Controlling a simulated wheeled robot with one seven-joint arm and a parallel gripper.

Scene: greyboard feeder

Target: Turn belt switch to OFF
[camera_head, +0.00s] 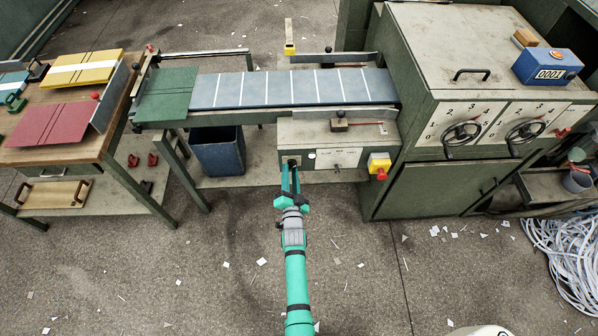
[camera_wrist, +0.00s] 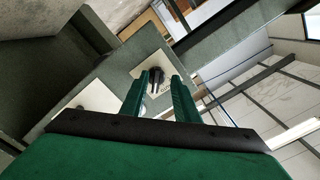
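The belt switch is a dark knob (camera_wrist: 155,77) on a pale plate, seen in the wrist view just beyond the fingertips. Its plate has small lettering that I cannot read, and I cannot tell which position the knob points to. My gripper (camera_wrist: 158,92) has its two green fingers apart, one on each side of the knob in the picture, with visible gaps and no clear contact. In the head view my gripper (camera_head: 291,170) reaches the left end of the control box front (camera_head: 365,157) below the belt and hides most of the switch there.
A yellow box with a red button (camera_head: 379,166) is on the right of the control box front. The blue-grey belt (camera_head: 290,88) runs above it, with a green board (camera_head: 166,94) at its left end. A blue bin (camera_head: 217,150) stands under the belt. Paper scraps litter the open floor.

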